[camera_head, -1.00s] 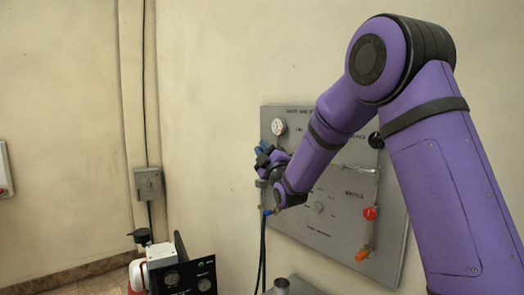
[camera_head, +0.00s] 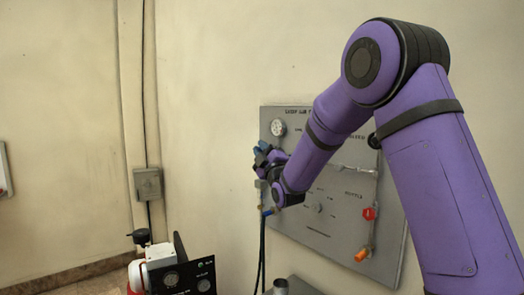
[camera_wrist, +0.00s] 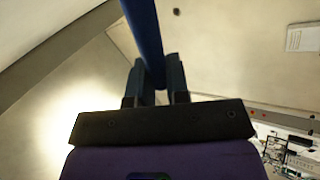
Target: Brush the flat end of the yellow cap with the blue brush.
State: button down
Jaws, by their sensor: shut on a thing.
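My gripper (camera_head: 266,158) is in front of the left edge of the grey wall panel (camera_head: 338,222), near its upper half. In the wrist view my gripper (camera_wrist: 157,62) is shut on the blue brush (camera_wrist: 143,28), whose handle runs up between the two fingers and out of the top of the picture. The brush's bristles are not in view. I cannot make out the yellow cap for sure.
A round gauge (camera_head: 278,127) sits on the panel's upper left. A red valve handle (camera_head: 369,214) and an orange fitting (camera_head: 361,255) are at its right. Dark hoses (camera_head: 262,250) hang below my gripper. A black-and-white device (camera_head: 165,270) stands at lower left.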

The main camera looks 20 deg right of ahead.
jog(key=shift+w+a, duration=0.1)
jog(key=shift+w, duration=0.1)
jog(key=shift+s+d, duration=0.25)
jog(key=shift+s, duration=0.25)
jog(key=shift+w+a, duration=0.3)
jog(key=shift+w, duration=0.2)
dwell(0.3)
jog(key=shift+a, duration=0.1)
jog(key=shift+s+a, duration=0.4)
jog(key=shift+a, duration=0.5)
jog(key=shift+s+a, duration=0.45)
jog(key=shift+a, duration=0.4)
jog(key=shift+s+a, duration=0.4)
jog(key=shift+a, duration=0.5)
